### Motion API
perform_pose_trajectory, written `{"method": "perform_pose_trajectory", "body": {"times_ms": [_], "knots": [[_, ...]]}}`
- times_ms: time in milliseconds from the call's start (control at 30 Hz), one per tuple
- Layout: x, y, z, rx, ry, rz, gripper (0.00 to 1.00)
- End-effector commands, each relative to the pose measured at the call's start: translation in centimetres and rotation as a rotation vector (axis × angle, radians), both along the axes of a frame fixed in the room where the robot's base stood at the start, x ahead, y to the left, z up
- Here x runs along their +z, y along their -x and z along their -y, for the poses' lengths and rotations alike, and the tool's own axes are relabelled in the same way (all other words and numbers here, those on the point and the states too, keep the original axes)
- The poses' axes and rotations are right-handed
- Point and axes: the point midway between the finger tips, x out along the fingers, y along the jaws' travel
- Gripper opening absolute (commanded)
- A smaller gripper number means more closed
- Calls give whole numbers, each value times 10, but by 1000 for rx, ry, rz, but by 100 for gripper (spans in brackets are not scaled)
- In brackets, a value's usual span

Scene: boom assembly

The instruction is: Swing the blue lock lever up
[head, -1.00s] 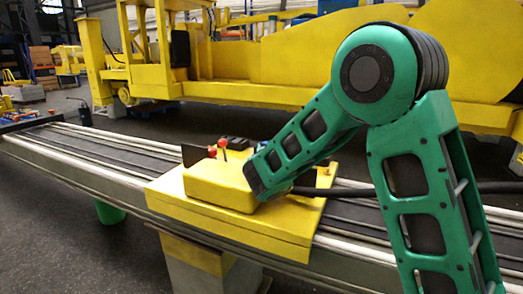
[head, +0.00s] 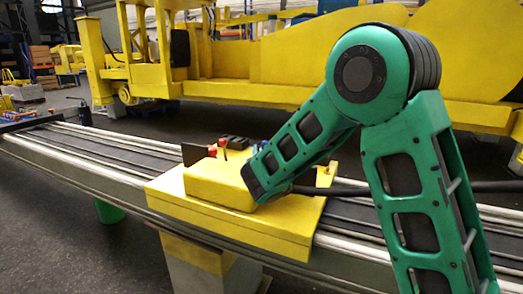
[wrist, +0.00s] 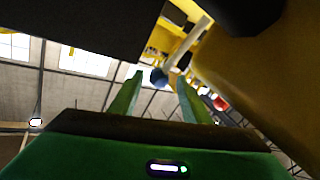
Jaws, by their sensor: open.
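The blue knob (wrist: 158,76) of the lock lever shows in the wrist view, just beyond the gap between my fingertips. A pale bar (wrist: 187,45) runs from near the knob up to the right; I cannot tell for sure that it is the lever's arm. My gripper (wrist: 155,88) is open, its two green fingers apart with nothing visibly held between them. I cannot tell whether a finger touches the knob.
The yellow housing stands on a yellow carriage (head: 275,232) on a long grey rail (head: 70,160). Red knobs (head: 212,152) and a dark plate (head: 193,154) stand behind the housing. In the wrist view, a dark surface (wrist: 80,25) and a yellow surface (wrist: 265,85) flank the fingers closely.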

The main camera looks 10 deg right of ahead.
Motion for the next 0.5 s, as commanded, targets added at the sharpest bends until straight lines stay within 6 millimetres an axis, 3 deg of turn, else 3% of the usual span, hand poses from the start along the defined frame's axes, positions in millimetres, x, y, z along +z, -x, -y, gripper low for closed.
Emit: {"method": "perform_pose_trajectory", "body": {"times_ms": [500], "knots": [[0, 82, -9, 6, 1, -1, 43]]}}
